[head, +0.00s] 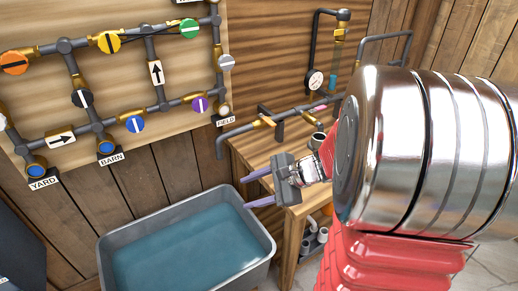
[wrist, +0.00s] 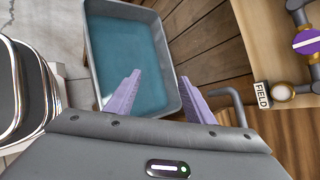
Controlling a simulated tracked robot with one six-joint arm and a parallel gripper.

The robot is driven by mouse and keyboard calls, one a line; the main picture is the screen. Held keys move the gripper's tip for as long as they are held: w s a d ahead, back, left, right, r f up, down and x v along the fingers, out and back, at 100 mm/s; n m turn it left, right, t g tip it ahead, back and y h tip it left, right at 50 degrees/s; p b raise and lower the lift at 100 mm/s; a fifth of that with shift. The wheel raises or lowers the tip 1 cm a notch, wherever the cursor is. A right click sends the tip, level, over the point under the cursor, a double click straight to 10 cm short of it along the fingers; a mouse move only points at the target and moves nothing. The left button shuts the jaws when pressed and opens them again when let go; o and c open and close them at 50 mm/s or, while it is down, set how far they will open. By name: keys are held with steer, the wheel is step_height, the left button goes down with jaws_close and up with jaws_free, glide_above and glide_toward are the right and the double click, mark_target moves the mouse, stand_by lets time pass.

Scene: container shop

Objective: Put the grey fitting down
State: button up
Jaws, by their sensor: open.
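My gripper (head: 248,191) is open, its two purple fingers apart and pointing left over the right rim of the grey water tub (head: 262,232). In the wrist view my gripper (wrist: 160,77) has nothing between its fingers, with the tub behind them. Several grey fittings (head: 311,240) sit low beneath the wooden bench (head: 255,152), apart from my gripper. I cannot tell which of them, if any, is the task's fitting. No loose grey fitting shows in the tub's water.
A pipe board (head: 130,75) with coloured valves hangs on the wall at the left. A pipe with brass valves (head: 264,122) and a pressure gauge (head: 315,79) stand on the bench close behind my gripper. The tub's water (head: 180,255) is open and clear.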

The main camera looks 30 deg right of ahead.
steer(key=d+f+m+t+h, duration=0.2)
steer(key=d+m, duration=0.3)
steer(key=d, duration=0.3)
steer(key=s+d+f+m+t+h, duration=0.1)
steer(key=d+f+m, duration=0.3)
steer(key=d, duration=0.5)
steer(key=s+d+f+m+t+h, duration=0.1)
steer(key=d+f+m+t+h, duration=0.2)
steer(key=d+m, duration=0.3)
steer(key=shift+d+f+m, duration=0.15)
steer(key=shift+d+f, duration=0.1)
steer(key=shift+d, duration=0.45)
steer(key=shift+d+f+m, duration=0.15)
steer(key=shift+d+f, duration=0.05)
steer(key=shift+d, duration=0.45)
steer(key=shift+x, duration=4.3)
steer(key=shift+f, duration=0.1)
steer(key=shift+x, duration=2.6)
steer(key=shift+c, duration=0.5)
